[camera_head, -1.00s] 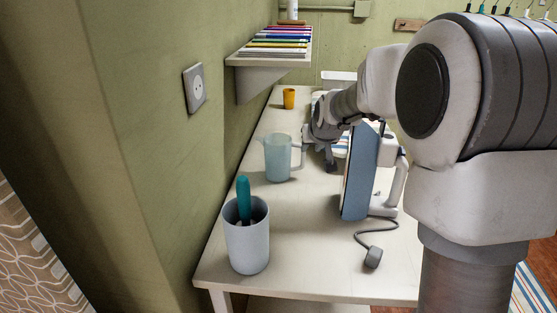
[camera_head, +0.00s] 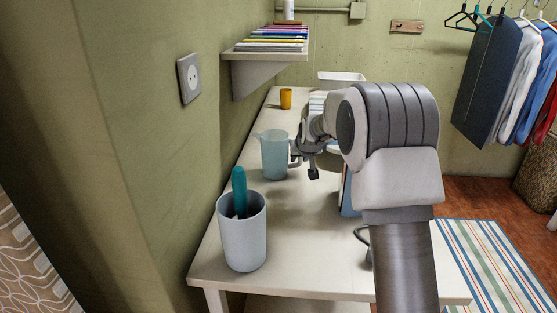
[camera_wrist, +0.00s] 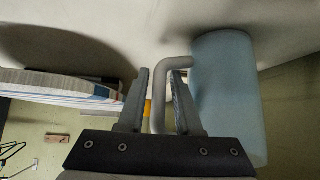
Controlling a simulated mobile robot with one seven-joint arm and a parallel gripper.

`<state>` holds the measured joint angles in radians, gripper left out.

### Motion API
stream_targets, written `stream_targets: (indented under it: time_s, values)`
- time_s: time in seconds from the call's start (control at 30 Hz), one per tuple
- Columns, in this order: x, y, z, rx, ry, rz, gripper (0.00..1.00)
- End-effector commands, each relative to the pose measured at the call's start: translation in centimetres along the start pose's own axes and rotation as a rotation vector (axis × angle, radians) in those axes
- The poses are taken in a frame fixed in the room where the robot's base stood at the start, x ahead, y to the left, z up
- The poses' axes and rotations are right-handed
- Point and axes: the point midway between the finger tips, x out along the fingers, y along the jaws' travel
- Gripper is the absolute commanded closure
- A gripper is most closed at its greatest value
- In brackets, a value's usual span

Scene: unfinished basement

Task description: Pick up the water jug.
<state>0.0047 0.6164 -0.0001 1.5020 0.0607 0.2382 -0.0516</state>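The water jug (camera_head: 274,155) is pale translucent blue and stands upright on the white table, near the wall. Its handle faces right, toward my gripper (camera_head: 303,158), which is right beside the jug. In the wrist view the jug (camera_wrist: 226,95) is large at the right. Its grey handle (camera_wrist: 159,98) shows between the two fingers of my gripper (camera_wrist: 160,73). The fingers are open, one on each side of the handle, with gaps visible. My arm hides part of the table behind it.
A grey cup (camera_head: 242,235) with a teal-handled item stands at the table's near left. A wall shelf (camera_head: 262,56) with books overhangs the left side. A blue-faced object (camera_head: 348,195) is partly hidden behind my arm.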

Motion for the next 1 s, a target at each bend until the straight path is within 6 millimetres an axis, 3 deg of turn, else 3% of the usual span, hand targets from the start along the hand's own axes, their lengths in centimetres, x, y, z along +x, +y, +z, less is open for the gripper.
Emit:
stream_targets:
  time_s: [0.17,0.43,0.47,0.63,1.0]
  values:
    - [2.1,0.0,0.1,0.000,0.000,0.000,0.67]
    - [2.3,0.0,0.0,0.000,0.000,0.000,0.67]
    - [2.3,0.0,0.0,0.000,0.000,0.000,0.68]
    - [2.3,0.0,0.0,0.000,0.000,0.000,0.99]
    - [2.3,0.0,0.0,0.000,0.000,0.000,1.00]
